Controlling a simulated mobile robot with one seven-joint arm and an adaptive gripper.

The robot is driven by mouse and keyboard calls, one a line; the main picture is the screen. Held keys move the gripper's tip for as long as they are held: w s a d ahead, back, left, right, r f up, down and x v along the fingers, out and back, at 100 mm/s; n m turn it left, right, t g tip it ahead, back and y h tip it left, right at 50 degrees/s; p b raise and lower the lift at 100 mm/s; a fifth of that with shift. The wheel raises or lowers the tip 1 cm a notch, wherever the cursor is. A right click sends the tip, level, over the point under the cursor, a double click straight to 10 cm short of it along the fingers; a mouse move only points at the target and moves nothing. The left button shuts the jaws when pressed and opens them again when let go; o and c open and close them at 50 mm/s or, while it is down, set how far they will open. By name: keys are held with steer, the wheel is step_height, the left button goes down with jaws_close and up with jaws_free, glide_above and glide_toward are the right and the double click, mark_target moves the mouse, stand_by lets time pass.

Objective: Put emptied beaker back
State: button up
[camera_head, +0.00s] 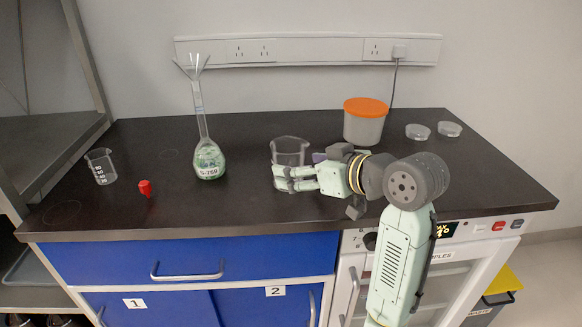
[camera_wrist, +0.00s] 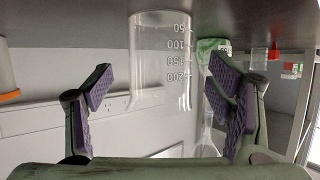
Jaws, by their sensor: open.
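A clear glass beaker (camera_head: 289,150) stands upright on the dark counter and looks empty. It also shows upside down in the wrist view (camera_wrist: 160,55), with its volume marks facing me. My gripper (camera_head: 283,180) is open at the near side of this beaker. In the wrist view the purple-padded fingers (camera_wrist: 165,80) lie left and right of the beaker with gaps between, not closed on it. In the head view the fingers hide the lower part of the beaker.
A flask (camera_head: 209,160) with green contents and a funnel stands left of the beaker. A red stopper (camera_head: 145,187) and a smaller beaker (camera_head: 101,167) are farther left. An orange-lidded tub (camera_head: 365,122) and two shallow dishes (camera_head: 418,132) are at the back right. Front-middle counter is clear.

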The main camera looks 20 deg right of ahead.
steer(key=v, duration=0.7)
steer(key=shift+s+r, duration=0.1)
steer(key=shift+s, duration=0.2)
